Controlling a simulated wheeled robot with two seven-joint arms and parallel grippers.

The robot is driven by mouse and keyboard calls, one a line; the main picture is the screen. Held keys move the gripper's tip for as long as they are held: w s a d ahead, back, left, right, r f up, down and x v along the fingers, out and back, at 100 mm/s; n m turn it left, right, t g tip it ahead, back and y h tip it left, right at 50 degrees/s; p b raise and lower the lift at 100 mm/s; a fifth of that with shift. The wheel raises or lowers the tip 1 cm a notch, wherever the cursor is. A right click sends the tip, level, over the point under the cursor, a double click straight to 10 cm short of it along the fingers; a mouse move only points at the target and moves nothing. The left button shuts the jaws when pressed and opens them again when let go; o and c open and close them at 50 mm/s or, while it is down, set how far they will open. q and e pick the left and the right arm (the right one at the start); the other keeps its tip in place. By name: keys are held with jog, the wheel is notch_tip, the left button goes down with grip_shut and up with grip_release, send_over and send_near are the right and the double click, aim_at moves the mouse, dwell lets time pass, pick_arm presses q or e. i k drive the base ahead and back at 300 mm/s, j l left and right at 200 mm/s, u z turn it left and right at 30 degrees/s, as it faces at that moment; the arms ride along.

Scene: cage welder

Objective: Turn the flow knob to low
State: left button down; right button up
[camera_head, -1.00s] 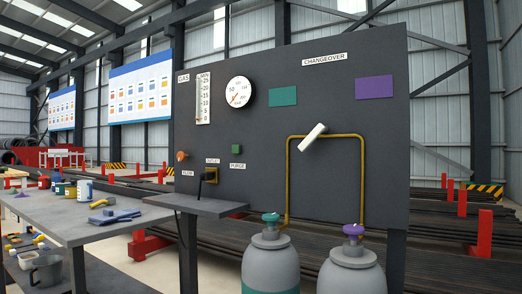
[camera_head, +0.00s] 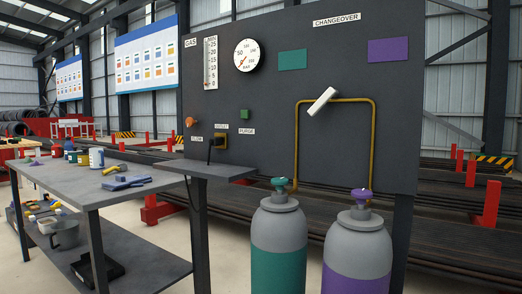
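The orange flow knob (camera_head: 191,122) is on the left side of the dark gas panel (camera_head: 350,140), above a small FLOW label (camera_head: 196,138). Its exact pointer direction is too small to tell. A vertical flow scale (camera_head: 211,64) marked MIN, with numbers up to 25, is above the knob. A round dial gauge (camera_head: 247,55) is to the right of the scale. Neither of my grippers shows in the head view, and nothing touches the knob.
A grey shelf (camera_head: 205,170) juts out below the knob. A workbench (camera_head: 90,188) with cans and tools stands at left. Teal-banded (camera_head: 278,250) and purple-banded (camera_head: 358,255) gas cylinders stand before the panel. A green purge button (camera_head: 244,114) and outlet (camera_head: 221,141) are near the knob.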

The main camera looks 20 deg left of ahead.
aim_at(190, 122)
jog(key=i+j+z, duration=0.1)
jog(key=j, duration=0.5)
jog(key=i+j, duration=0.1)
jog(key=j, duration=0.45)
jog(key=j+z, duration=0.15)
jog(key=j, duration=0.45)
jog(key=i, duration=0.05)
